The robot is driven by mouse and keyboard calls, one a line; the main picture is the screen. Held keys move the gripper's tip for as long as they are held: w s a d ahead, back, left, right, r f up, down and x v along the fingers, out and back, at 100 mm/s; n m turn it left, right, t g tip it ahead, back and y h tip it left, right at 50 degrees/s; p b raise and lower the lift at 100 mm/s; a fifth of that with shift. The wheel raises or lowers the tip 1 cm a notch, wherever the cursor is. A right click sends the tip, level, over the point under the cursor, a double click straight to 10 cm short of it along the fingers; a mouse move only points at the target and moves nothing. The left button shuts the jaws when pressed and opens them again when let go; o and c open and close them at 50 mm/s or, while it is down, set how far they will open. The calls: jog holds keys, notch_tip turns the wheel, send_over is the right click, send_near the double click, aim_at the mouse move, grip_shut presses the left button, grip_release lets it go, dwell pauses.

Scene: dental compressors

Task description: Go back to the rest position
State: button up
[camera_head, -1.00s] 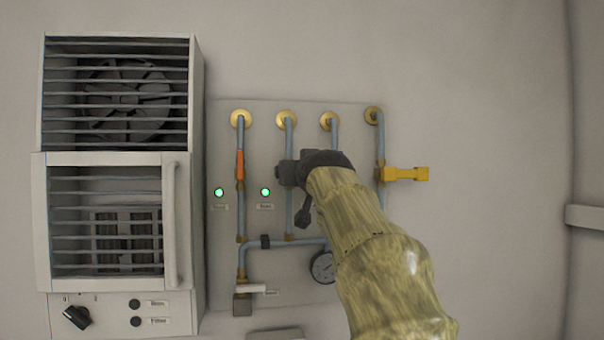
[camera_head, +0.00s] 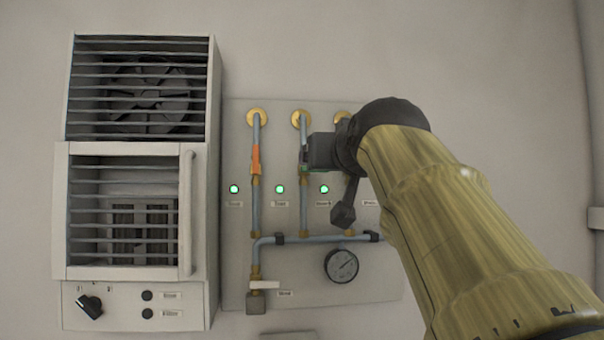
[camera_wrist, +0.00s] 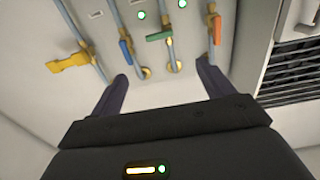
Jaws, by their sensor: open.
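My gripper (camera_wrist: 163,78) is open, its two dark fingers apart with nothing between them in the wrist view. In the head view my arm reaches in from the lower right, and the grey gripper body (camera_head: 322,150) is in front of the pipe panel (camera_head: 375,285). The fingertips cannot be made out there. The orange handle also shows in the head view (camera_head: 255,160).
A louvred cabinet (camera_head: 187,215) with a fan and a black knob (camera_head: 90,306) stands left of the panel. A pressure gauge (camera_head: 341,265) and a white handle (camera_head: 265,285) are low on the panel. Several green lights (camera_head: 280,189) are lit. Bare wall lies above.

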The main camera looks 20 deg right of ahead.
jog(key=shift+s+a, duration=0.2)
jog(key=shift+s, duration=0.5)
jog(key=w+f+g+y, duration=0.15)
jog(key=w+f, duration=0.25)
jog(key=f, duration=0.5)
jog(key=w+f+g+y, duration=0.1)
jog(key=w+f+g, duration=0.3)
jog(key=f, duration=0.6)
jog(key=w+a+f+n+g+y, duration=0.1)
jog(key=a+f, duration=0.1)
jog(key=f, duration=0.8)
jog(key=a+f+g, duration=0.1)
jog(key=a+f, duration=0.2)
jog(key=f, duration=0.7)
jog(key=s+a+f+g, duration=0.2)
jog(key=s+f, duration=0.3)
jog(key=f, duration=0.3)
jog(key=s+a+f+n+g+y, duration=0.1)
jog(key=s+a+f+g, duration=0.2)
jog(key=s+f, duration=0.3)
jog(key=s+a+f+n+g, duration=0.1)
jog(key=s+f, duration=0.4)
jog(key=f, duration=0.7)
jog(key=shift+s+a+f+g, duration=0.15)
jog(key=shift+s+a+g, duration=0.1)
jog(key=shift+a+g, duration=0.4)
